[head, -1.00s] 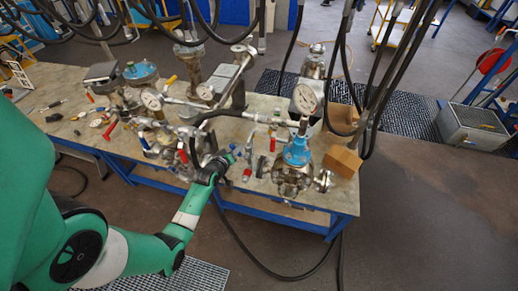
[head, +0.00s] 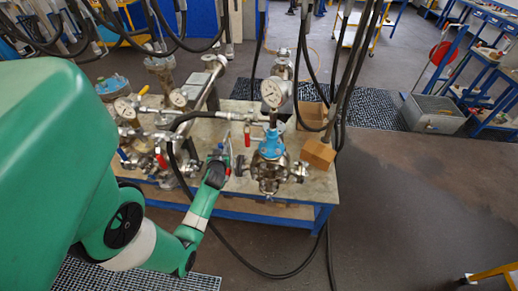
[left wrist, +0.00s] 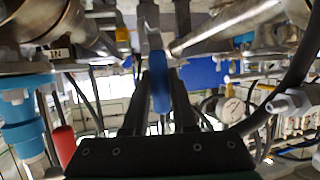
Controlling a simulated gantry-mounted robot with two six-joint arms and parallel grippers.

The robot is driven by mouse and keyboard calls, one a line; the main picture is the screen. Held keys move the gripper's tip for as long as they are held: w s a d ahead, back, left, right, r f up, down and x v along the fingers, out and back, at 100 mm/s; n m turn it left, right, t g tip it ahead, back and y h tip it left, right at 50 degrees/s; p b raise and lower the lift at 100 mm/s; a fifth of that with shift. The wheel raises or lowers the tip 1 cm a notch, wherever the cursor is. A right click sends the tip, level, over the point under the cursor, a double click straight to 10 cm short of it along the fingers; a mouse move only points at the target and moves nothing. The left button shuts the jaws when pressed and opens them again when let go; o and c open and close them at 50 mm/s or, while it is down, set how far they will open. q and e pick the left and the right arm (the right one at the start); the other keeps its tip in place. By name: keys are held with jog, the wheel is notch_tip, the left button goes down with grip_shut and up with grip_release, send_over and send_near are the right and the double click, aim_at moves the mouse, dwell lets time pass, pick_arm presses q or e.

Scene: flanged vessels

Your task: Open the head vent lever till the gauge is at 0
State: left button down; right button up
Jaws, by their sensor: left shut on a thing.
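The vessel with a blue head (head: 270,148) stands at the right end of the bench, with a round white gauge (head: 272,93) above it. The gauge needle is too small to read. My left gripper (head: 221,156) is just left of this vessel at the bench's front. In the left wrist view its two dark fingers (left wrist: 160,95) are shut on a blue lever handle (left wrist: 160,88), which points down between them. My right gripper is not in view.
A red handle (head: 239,165) hangs between my left gripper and the vessel. More gauges, pipes and valves crowd the bench to the left. Black hoses (head: 335,110) hang at the right, near a cardboard box (head: 318,153). The floor at the right is mostly clear.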

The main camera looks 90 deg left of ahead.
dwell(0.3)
pick_arm(q)
jog(key=c, duration=0.7)
grip_release()
jog(key=v, duration=1.1)
jog(key=shift+d+r, duration=0.1)
jog(key=shift+d, duration=0.2)
